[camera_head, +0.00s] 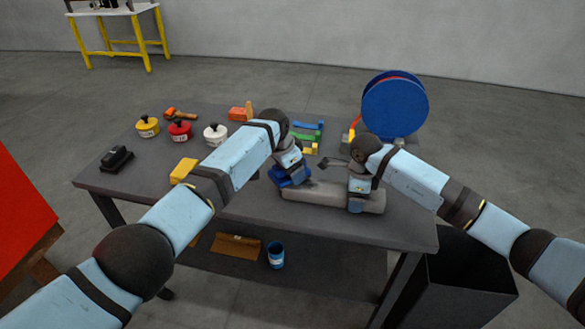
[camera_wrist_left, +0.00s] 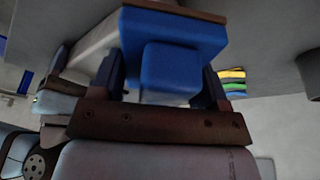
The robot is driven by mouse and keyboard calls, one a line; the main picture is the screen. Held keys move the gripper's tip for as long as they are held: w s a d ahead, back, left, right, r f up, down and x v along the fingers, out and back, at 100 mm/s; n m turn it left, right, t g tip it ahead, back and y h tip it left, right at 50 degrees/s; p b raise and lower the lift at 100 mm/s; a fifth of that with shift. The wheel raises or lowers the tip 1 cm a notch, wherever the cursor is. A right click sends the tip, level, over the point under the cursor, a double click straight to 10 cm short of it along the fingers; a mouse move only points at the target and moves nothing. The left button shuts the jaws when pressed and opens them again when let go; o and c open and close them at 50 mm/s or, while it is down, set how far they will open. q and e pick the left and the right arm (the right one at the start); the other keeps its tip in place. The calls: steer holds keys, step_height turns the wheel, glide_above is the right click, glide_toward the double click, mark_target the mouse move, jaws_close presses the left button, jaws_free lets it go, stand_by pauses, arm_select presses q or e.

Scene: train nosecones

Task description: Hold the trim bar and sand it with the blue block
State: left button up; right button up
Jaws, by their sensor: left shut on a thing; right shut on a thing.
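The trim bar (camera_head: 318,192) is a long grey piece lying along the front part of the dark table. My right gripper (camera_head: 357,200) is shut on the bar near its right end. My left gripper (camera_head: 290,172) is shut on the blue block (camera_head: 284,181) at the bar's left end. In the left wrist view the blue block (camera_wrist_left: 172,68) sits between the two dark fingers of my left gripper (camera_wrist_left: 165,85), with a thin brown layer along its far face. Whether the block touches the bar cannot be told. My left arm hides part of the table.
Yellow (camera_head: 147,126), red (camera_head: 180,131) and white (camera_head: 215,134) lidded pots stand at the back left. A black tool (camera_head: 117,159) and a yellow block (camera_head: 183,170) lie left. A blue reel (camera_head: 394,105) stands at the back right. A black bin (camera_head: 460,275) is on the floor at right.

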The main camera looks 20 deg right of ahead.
arm_select(q)
steer(key=shift+w+a+f, duration=0.1)
steer(key=shift+w+a, duration=0.6)
steer(key=shift+a, duration=0.45)
steer(key=shift+w+a+f, duration=0.1)
steer(key=shift+w+a, duration=0.65)
steer(key=shift+a, duration=0.4)
steer(key=shift+w+a+f, duration=0.1)
steer(key=shift+w+a, duration=0.6)
steer(key=shift+a, duration=0.45)
step_height(320, 180, up, 6)
steer(key=shift+r, duration=0.15)
step_height(320, 180, up, 3)
steer(key=shift+f, duration=0.1)
